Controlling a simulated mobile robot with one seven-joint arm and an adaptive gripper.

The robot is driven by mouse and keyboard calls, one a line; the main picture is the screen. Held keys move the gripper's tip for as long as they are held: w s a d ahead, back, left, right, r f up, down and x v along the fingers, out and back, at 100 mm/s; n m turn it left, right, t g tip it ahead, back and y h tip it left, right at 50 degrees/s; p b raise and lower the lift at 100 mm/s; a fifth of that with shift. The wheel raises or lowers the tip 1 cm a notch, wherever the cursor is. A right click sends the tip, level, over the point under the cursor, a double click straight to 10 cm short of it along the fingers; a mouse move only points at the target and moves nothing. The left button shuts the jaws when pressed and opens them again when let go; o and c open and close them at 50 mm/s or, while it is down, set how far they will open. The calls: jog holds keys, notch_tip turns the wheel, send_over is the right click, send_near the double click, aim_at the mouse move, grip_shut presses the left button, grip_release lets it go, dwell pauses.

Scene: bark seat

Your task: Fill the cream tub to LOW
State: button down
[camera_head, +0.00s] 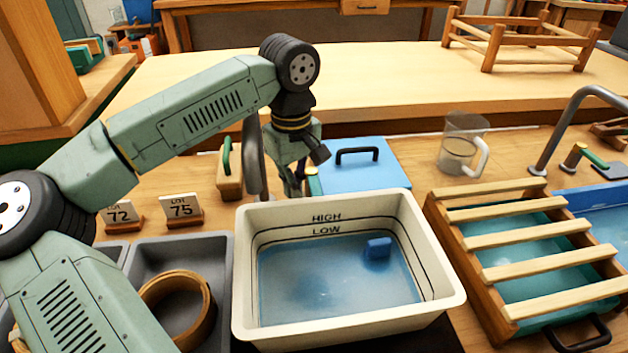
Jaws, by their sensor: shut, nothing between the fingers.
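The cream tub (242,285) stands front centre, with HIGH and LOW marks and dark lines inside. Blue-tinted water (320,285) fills its lower part, its surface appearing slightly below the LOW line. A small blue block (377,248) sits in the water near the right rear wall. A grey curved spout (252,165) rises behind the tub's left rear corner. My gripper (293,188) is shut and empty, pointing down behind the tub's rear rim, just right of the spout. A small brass-and-green part (312,183) shows close beside its fingers; whether they touch is unclear.
A blue lidded box (362,172) is behind the tub; a clear jug (462,145) stands right of it. A slatted wooden crate (470,270) is on the right, beside a tap (556,135). Grey trays (215,262) and number cards 72 and 75 (181,208) are left.

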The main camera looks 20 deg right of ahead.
aim_at(314, 190)
jog(key=shift+s+d, duration=0.4)
jog(key=shift+d, duration=0.4)
jog(key=shift+s+d, duration=0.4)
jog(key=shift+d, duration=0.4)
notch_tip(314, 190, up, 4)
jog(key=p, duration=0.3)
jog(key=shift+r, duration=0.1)
jog(key=d, duration=0.2)
jog(key=w+d+p, duration=0.1)
jog(key=d, duration=0.4)
jog(key=shift+w, duration=0.35)
jog(key=shift+f+b, duration=1.05)
jog(key=shift+f, duration=1.05)
